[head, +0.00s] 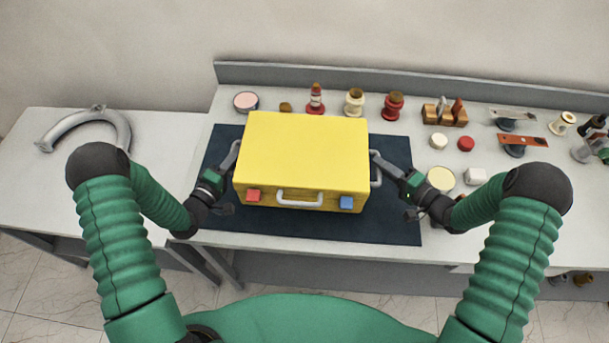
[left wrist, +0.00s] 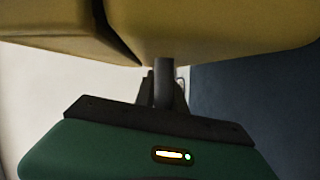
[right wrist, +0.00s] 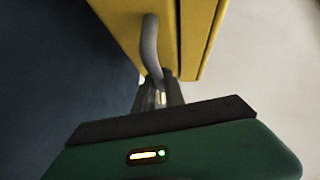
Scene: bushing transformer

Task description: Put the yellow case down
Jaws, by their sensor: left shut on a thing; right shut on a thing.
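The yellow case (head: 304,149) is closed and upright over the dark mat (head: 392,226), with a grey front handle and a red and a blue latch facing me. I cannot tell whether its base touches the mat. My left gripper (head: 227,168) is shut on the grey handle on the case's left side; it also shows in the left wrist view (left wrist: 162,88). My right gripper (head: 388,176) is shut on the grey handle on the right side; that handle (right wrist: 150,45) shows in the right wrist view against the yellow wall. The case hides the middle of the mat.
Red and cream bushings (head: 354,101) and a wooden block (head: 444,112) stand behind the case. A grey curved pipe (head: 88,118) lies on the left table. Bare mat shows in front of the case.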

